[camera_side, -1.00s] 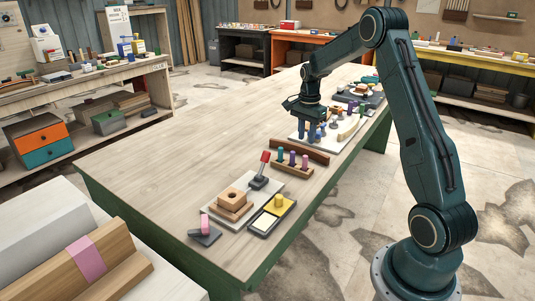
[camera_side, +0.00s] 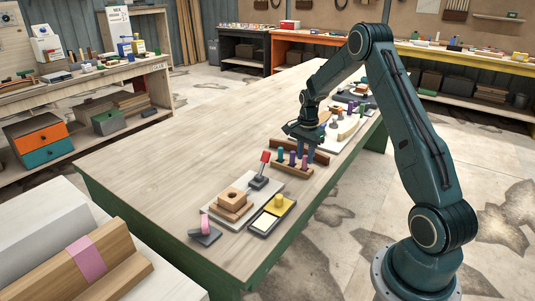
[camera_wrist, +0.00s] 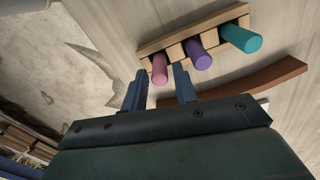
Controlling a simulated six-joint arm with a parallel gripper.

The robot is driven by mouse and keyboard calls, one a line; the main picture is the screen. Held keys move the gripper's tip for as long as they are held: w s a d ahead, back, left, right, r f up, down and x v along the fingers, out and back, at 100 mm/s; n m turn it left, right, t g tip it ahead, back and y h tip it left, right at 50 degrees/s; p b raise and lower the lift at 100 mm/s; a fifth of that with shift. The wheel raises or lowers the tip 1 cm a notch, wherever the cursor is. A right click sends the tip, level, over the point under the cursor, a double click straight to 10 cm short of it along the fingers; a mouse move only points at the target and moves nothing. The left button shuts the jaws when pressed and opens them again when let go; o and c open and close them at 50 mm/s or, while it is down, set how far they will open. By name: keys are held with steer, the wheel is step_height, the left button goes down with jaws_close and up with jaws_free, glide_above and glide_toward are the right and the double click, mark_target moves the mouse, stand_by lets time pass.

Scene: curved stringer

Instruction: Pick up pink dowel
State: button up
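The pink dowel (camera_wrist: 160,68) stands in a slot at the left end of a small wooden rack (camera_wrist: 176,43) in the wrist view. A purple dowel (camera_wrist: 198,54) and a teal dowel (camera_wrist: 241,39) stand beside it. In the side view the pink dowel (camera_side: 304,162) is at the rack's right end. My gripper (camera_wrist: 160,73) is open and empty, its two blue fingers apart, with the pink dowel showing between the fingertips in the wrist view. In the side view my gripper (camera_side: 306,154) is just above and behind that end of the rack. Contact cannot be told.
A brown curved strip (camera_wrist: 255,80) lies close beside the rack. The table's left side is clear.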

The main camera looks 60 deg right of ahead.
mark_target(305, 165)
steer(key=shift+f, duration=1.4)
jaws_close()
